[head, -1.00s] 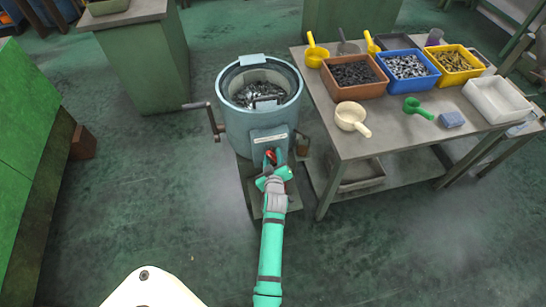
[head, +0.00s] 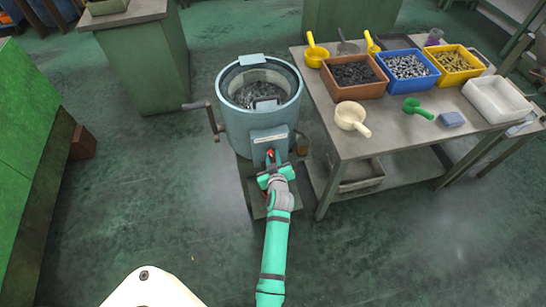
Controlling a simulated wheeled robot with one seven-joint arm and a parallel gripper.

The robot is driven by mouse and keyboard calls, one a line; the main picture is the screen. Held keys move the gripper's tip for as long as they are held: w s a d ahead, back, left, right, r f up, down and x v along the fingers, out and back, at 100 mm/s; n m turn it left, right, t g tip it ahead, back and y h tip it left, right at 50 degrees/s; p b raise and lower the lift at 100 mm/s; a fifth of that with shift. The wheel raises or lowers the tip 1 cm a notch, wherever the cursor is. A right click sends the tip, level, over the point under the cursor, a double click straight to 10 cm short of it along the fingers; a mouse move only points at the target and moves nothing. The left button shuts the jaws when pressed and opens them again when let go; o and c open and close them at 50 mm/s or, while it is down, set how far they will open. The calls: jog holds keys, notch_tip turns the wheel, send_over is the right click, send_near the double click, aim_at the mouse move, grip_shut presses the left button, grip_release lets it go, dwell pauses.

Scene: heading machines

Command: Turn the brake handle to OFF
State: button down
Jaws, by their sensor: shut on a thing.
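The round blue-grey machine (head: 237,130) stands in the middle of the head view, with an open drum of metal pieces (head: 258,93). The red brake handle (head: 270,153) is on its front, below a pale label plate. My gripper (head: 270,160) is at the front of the machine, shut on the red handle. The fingers cover most of the handle, so its exact angle and any OFF mark cannot be read.
A crank (head: 210,118) sticks out on the machine's left. To the right, a workbench (head: 390,140) carries bins of small parts, scoops and a white tray (head: 497,100). A green cabinet (head: 145,60) stands behind left. The floor left of my arm is clear.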

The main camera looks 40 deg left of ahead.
jog(key=m+g, duration=0.1)
jog(key=m, duration=0.1)
jog(key=m+g+y, duration=0.1)
jog(key=shift+w+d+m+y, duration=0.15)
jog(key=shift+m+y, duration=0.15)
jog(key=shift+m, duration=0.1)
jog(key=m+g+y, duration=0.1)
jog(key=m, duration=0.2)
jog(key=shift+g+y, duration=0.3)
jog(key=shift+y, duration=0.1)
jog(key=shift+m, duration=0.3)
jog(key=c, duration=1.6)
grip_release()
jog(key=shift+c, duration=0.2)
jog(key=v, duration=1)
jog(key=shift+d, duration=0.4)
